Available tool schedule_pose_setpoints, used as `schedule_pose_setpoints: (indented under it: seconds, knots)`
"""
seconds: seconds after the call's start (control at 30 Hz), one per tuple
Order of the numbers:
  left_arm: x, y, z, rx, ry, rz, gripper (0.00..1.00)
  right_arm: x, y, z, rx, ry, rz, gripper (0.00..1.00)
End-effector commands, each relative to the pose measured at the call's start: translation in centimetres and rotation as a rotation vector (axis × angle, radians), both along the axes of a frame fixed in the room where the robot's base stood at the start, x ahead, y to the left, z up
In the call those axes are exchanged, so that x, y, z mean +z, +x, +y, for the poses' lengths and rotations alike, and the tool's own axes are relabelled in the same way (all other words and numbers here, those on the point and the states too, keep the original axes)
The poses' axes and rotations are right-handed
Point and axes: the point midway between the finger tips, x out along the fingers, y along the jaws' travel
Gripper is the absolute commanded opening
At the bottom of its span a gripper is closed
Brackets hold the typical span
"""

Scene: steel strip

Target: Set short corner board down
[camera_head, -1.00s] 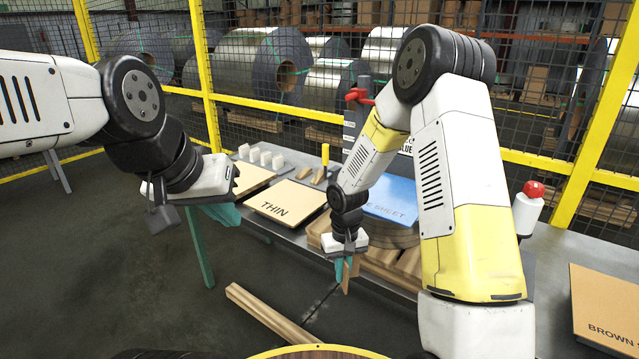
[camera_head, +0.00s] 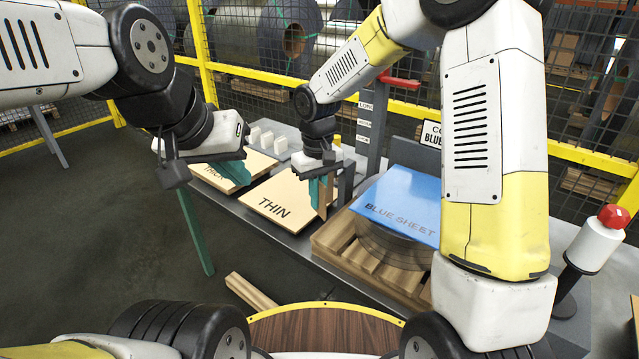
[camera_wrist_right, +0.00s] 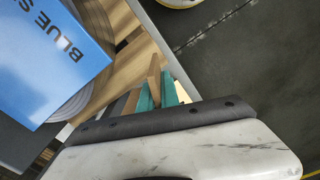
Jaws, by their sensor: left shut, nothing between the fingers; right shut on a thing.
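The short corner board (camera_head: 324,197) is a small tan-brown strip, held upright in my right gripper (camera_head: 318,188). The gripper's teal fingers are shut on it. In the head view the board hangs in front of the right edge of the panel marked THIN (camera_head: 284,206). I cannot tell whether its lower end touches anything. In the right wrist view the corner board (camera_wrist_right: 154,74) shows beside the teal fingers (camera_wrist_right: 158,92). My left gripper (camera_head: 232,174) is shut and empty, in front of the panel marked THICK (camera_head: 215,177).
A wooden pallet (camera_head: 335,246) carries a coil under a blue sheet (camera_head: 399,203), right of my right gripper. White blocks (camera_head: 267,140) stand at the bench's back. A red-topped post (camera_head: 597,240) stands at right. A wooden beam (camera_head: 250,292) lies below the bench front.

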Motion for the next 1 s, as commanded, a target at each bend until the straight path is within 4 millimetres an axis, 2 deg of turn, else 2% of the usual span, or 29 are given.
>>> schedule_pose_setpoints:
  seconds: [0.17,0.8,1.0]
  knots:
    - [0.0,0.0,0.0,0.0,0.0,0.0,0.0,-0.5,-0.1,0.0,0.0,-0.001,0.001,0.0]
    - [0.0,0.0,0.0,0.0,0.0,0.001,0.0,-6.5,-0.1,0.0,0.0,-0.001,0.002,0.0]
    - [0.0,0.0,0.0,0.0,0.0,0.001,0.0,-7.6,-0.1,0.0,0.0,0.0,0.0,0.0]
